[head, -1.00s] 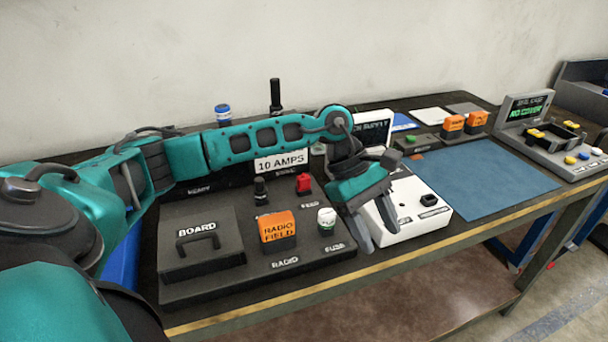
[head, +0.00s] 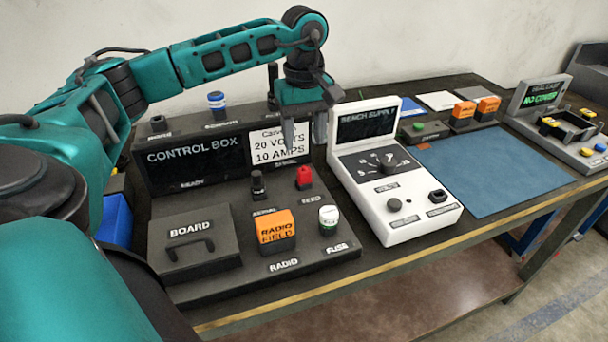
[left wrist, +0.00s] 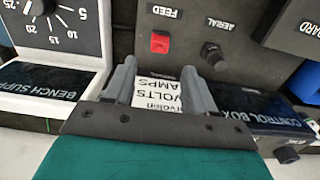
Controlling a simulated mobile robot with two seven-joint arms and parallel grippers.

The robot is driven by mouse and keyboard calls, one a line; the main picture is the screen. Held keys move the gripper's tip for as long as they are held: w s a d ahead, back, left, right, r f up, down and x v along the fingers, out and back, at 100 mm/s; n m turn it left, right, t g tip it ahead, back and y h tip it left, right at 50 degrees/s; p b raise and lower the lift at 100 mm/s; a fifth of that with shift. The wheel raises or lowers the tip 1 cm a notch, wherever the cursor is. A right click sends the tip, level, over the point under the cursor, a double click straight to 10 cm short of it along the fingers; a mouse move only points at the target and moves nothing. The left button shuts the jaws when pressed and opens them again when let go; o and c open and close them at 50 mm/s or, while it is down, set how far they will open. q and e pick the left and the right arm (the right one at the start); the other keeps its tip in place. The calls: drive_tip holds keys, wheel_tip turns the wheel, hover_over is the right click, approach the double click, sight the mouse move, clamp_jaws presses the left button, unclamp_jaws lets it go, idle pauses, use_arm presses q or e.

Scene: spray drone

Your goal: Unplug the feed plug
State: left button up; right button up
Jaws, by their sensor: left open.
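The feed plug is a red block (head: 304,178) seated upright on the dark control box (head: 340,255), above the FEED label. In the left wrist view the red feed plug (left wrist: 160,42) lies just beyond the fingertips, roughly in line with the gap between them. My left gripper (head: 304,142) points down above and behind the plug, in front of the white volts-and-amps card. It is open and empty, with its fingers (left wrist: 157,70) apart in the left wrist view. Nothing touches the plug. My right gripper is not in view.
A black aerial plug (head: 258,186) stands left of the feed plug. An orange radio block (head: 277,232) and a white-topped fuse (head: 328,220) are in front. The white bench supply (head: 425,213) stands close on the right. A blue mat (head: 495,170) lies clear beyond it.

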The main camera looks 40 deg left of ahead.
sight(304, 170)
use_arm(q)
drive_tip(key=shift+f+b, duration=0.45)
drive_tip(key=shift+f, duration=0.2)
wheel_tip(304, 170, down, 7)
drive_tip(key=b, duration=0.5)
drive_tip(key=shift+r, duration=0.2)
drive_tip(key=shift+f, duration=0.5)
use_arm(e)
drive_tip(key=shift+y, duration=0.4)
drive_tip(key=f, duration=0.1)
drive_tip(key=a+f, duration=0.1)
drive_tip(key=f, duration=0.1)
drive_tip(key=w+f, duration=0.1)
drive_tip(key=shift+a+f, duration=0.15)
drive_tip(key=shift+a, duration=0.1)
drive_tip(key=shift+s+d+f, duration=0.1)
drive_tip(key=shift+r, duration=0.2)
use_arm(q)
drive_tip(key=shift+c, duration=0.4)
